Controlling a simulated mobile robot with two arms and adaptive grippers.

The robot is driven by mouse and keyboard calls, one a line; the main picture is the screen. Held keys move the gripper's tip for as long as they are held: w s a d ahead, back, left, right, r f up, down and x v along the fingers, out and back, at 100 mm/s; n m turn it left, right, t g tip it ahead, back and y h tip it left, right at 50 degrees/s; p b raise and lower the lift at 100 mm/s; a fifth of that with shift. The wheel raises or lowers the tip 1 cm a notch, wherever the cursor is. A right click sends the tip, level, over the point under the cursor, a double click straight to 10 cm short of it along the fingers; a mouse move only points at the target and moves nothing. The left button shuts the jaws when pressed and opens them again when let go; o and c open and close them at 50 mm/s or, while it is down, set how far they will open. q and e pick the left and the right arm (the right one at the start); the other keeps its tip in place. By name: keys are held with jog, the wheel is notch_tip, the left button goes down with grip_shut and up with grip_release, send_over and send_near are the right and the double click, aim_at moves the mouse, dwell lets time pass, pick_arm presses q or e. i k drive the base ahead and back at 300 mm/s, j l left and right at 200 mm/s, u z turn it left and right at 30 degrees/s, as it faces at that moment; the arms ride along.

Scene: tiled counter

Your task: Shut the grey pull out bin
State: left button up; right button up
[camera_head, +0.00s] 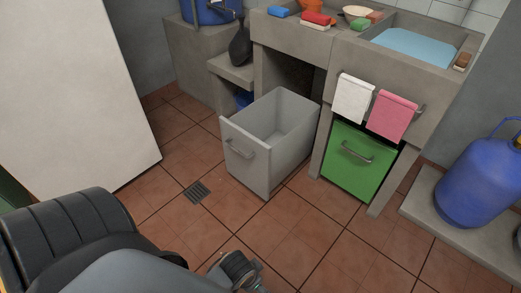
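The grey pull out bin (252,162) stands far out from under the tiled counter, at the middle of the head view. It is an open-topped box that looks empty, with a bar handle (240,150) on its front panel. Its back end reaches the dark opening under the counter. Part of my own arm shows along the bottom edge, in front of the bin and apart from it. Neither gripper's fingers are in view.
A shut green bin (352,163) sits right of the grey one, below a white towel (353,98) and a pink towel (392,115). A blue gas cylinder (480,185) stands on a ledge at right. A white panel (75,85) stands at left. Tiled floor before the bin is clear, with a drain (197,192).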

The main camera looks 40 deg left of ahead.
aim_at(265, 141)
jog(key=u, duration=1.35)
